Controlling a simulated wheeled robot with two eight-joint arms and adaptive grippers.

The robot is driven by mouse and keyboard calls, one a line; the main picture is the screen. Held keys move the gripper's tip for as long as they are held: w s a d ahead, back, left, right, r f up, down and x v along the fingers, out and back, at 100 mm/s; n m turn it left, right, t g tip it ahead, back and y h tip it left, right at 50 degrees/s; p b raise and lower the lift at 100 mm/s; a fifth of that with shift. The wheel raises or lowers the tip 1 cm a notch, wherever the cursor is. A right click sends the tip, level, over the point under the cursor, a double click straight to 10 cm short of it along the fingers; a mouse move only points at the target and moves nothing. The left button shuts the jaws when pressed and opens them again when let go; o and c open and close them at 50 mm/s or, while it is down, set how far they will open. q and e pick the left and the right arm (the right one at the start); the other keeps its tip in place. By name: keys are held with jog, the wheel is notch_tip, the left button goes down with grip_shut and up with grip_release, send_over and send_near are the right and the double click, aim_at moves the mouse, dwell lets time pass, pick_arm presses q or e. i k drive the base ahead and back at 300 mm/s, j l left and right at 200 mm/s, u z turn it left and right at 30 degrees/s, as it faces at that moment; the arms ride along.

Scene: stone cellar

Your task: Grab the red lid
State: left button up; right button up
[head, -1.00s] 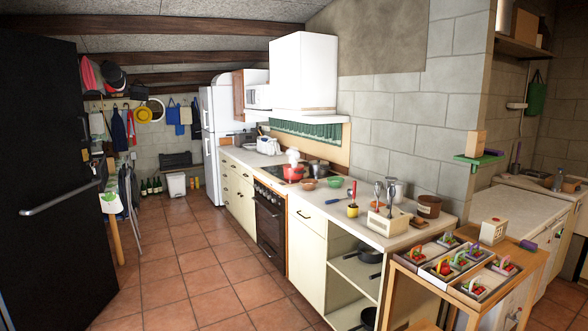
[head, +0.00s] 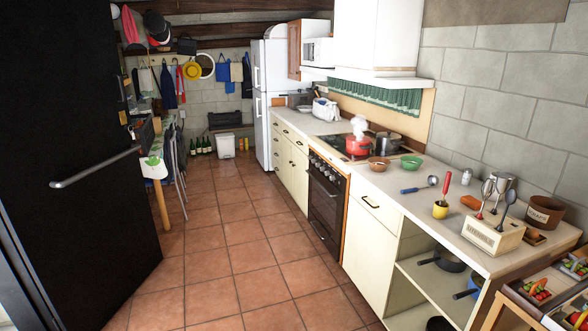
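A red pot (head: 358,148) stands on the dark stove top (head: 345,143) at the middle of the counter. A white shape (head: 360,127) rises just above the pot; I cannot tell if it is steam or an object. The pot's top is small, and I cannot make out a separate red lid. Neither of my grippers shows in the head view.
A long counter (head: 405,205) runs along the right, holding bowls, a ladle and a utensil box (head: 492,235). A grey pot (head: 386,146) stands beside the red one. A black door (head: 70,170) fills the left. The tiled floor (head: 215,265) between is clear.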

aim_at(351, 138)
jog(key=i+z, duration=0.1)
jog(key=i, duration=0.95)
jog(key=i+j+z, duration=0.1)
jog(key=i, duration=0.9)
jog(key=i+j+z, duration=0.15)
jog(key=i+z, duration=0.3)
jog(key=i+j+z, duration=0.25)
jog(key=z, duration=0.25)
jog(key=i+j+z, duration=0.3)
jog(key=z, duration=0.15)
jog(key=i+j+z, duration=0.2)
jog(key=j+z, duration=0.25)
jog(key=j, duration=0.15)
